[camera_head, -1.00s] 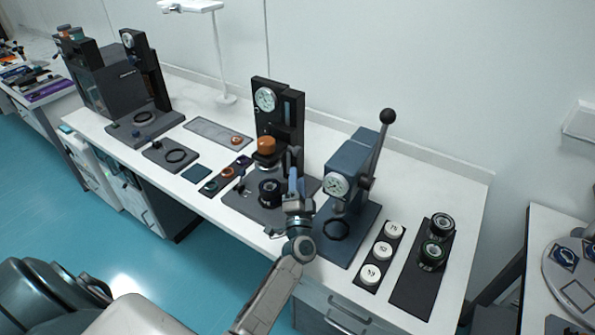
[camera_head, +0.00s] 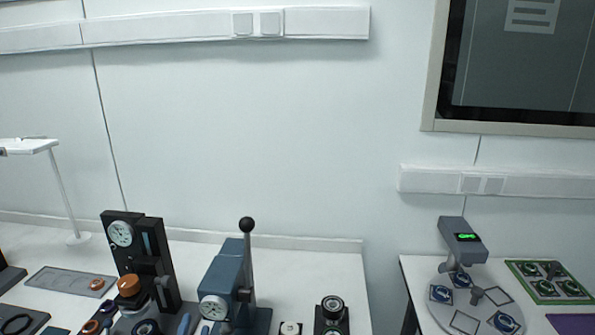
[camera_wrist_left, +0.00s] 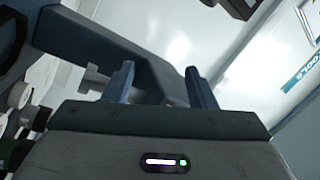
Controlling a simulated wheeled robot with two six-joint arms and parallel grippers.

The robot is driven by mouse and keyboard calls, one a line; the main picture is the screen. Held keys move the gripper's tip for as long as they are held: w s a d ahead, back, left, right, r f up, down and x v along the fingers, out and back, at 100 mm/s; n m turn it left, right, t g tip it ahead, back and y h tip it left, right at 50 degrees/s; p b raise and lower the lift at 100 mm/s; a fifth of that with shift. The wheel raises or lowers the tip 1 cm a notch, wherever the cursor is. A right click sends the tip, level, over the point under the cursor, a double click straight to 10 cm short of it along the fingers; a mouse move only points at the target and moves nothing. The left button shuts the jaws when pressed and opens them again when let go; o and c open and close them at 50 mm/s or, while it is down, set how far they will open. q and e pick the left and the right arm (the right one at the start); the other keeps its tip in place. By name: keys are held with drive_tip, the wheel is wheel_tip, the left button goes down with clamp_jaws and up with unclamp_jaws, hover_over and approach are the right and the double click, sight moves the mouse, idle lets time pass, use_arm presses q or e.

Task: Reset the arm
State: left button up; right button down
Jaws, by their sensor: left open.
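A dark blue-grey body (camera_wrist_left: 100,45) lies behind the fingers there. The rest of my left arm is below the head view. My right gripper is in neither view.
A black gauge stand (camera_head: 150,258) with an orange-brown cap (camera_head: 128,285) stands left of the press. A dark green-ringed cylinder (camera_head: 332,306) and white puck (camera_head: 290,328) are to its right. A side table holds a round plate (camera_head: 440,312).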

use_arm(q)
drive_tip(key=s+d+f+n+g+h, duration=0.1)
drive_tip(key=s+d+f+g+h, duration=0.2)
drive_tip(key=s, duration=0.4)
drive_tip(key=s+d+f+n+g+h, duration=0.1)
drive_tip(key=s+d+f+g+h, duration=0.1)
drive_tip(key=s+f+g, duration=0.4)
drive_tip(key=s+a+r+n+g+y, duration=0.1)
drive_tip(key=s+a+n+g+y, duration=0.2)
drive_tip(key=s, duration=0.7)
drive_tip(key=s+a+n+g+y, duration=0.1)
drive_tip(key=s+a+n+g, duration=0.35)
drive_tip(key=s, duration=0.65)
wheel_tip(320, 180, down, 34)
drive_tip(key=a+g+b, duration=0.1)
drive_tip(key=a+b, duration=0.1)
drive_tip(key=b, duration=0.3)
drive_tip(key=s+f+b, duration=0.2)
drive_tip(key=s+f, duration=0.7)
drive_tip(key=f, duration=0.3)
drive_tip(key=s+f+n+g+b, duration=0.1)
drive_tip(key=s+f, duration=0.8)
drive_tip(key=f, duration=0.3)
drive_tip(key=shift+a+b, duration=0.4)
drive_tip(key=shift+a, duration=0.05)
